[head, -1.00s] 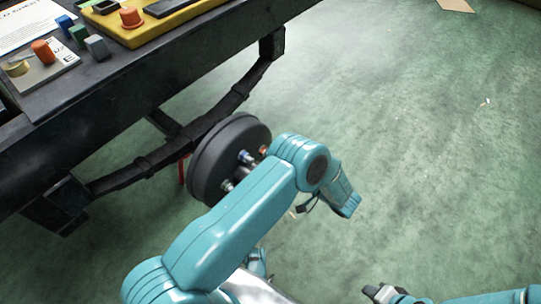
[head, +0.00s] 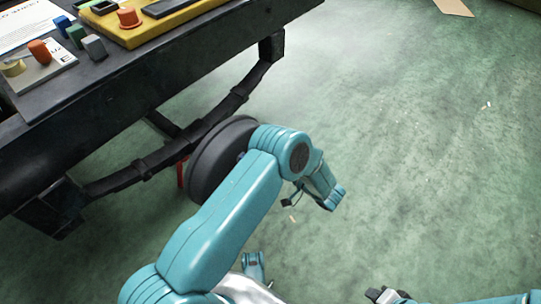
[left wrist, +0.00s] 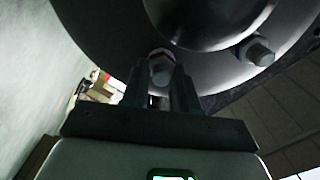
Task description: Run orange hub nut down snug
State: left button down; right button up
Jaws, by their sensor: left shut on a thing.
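The dark round hub (head: 203,165) hangs under the frame in the head view, its face mostly hidden behind my left arm. The left wrist view shows the hub face (left wrist: 105,22) close up, with its rounded centre (left wrist: 210,18). My left gripper (left wrist: 160,88) is shut on a hub nut (left wrist: 161,68) against that face. Another nut on a stud (left wrist: 257,51) stands to the right. My right gripper (head: 388,296) is at the bottom edge of the head view, its jaw gap unclear.
A black chassis frame (head: 150,92) with a curved leaf spring (head: 215,115) runs beside the hub. A red stand (head: 181,172) shows behind the hub. The green floor at right is open.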

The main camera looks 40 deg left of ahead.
pick_arm(q)
jog(key=shift+s+f+m, duration=0.1)
jog(key=shift+f+m, duration=0.05)
jog(key=shift+m, duration=2.8)
jog(key=shift+f+m, duration=0.15)
jog(key=shift+m, duration=2.85)
jog(key=shift+s+f+m, duration=0.1)
jog(key=shift+f+m, duration=0.05)
jog(key=shift+m, duration=2.8)
jog(key=c, duration=0.9)
grip_release()
jog(key=shift+o, duration=0.2)
jog(key=shift+w, duration=0.1)
